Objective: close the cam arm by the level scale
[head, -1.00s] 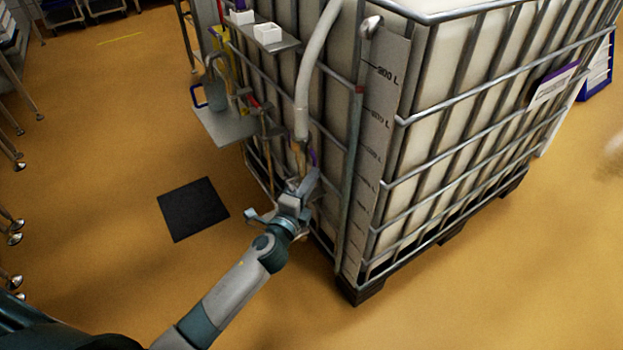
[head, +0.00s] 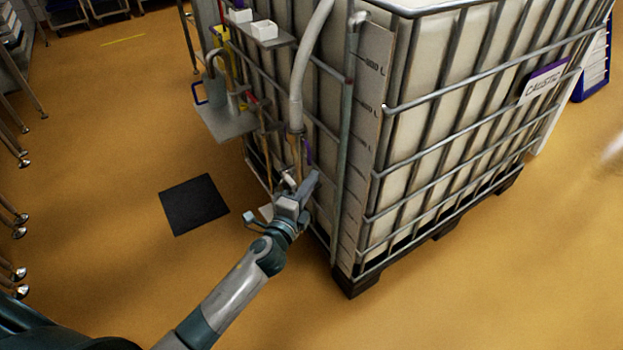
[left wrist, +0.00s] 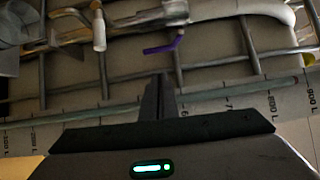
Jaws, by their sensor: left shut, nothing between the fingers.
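A purple cam arm (head: 308,151) sits by the lower end of the pale hose, left of the level scale (head: 368,130) on the tank's corner. In the left wrist view the purple cam arm (left wrist: 163,49) sticks out sideways from a metal coupling (left wrist: 175,12), beyond my fingertips. The level scale (left wrist: 205,106) runs across that view behind my fingers. My left gripper (head: 312,180) is shut and empty, just below the cam arm in the head view, with a gap visible in the wrist view (left wrist: 159,80). My right gripper is not in view.
The caged white tank (head: 450,130) stands on a dark pallet. The pale hose (head: 308,65) and upright pipe (head: 345,150) run down its front. A small shelf (head: 225,122) with a metal vessel juts out left. A black mat (head: 194,205) lies on open floor.

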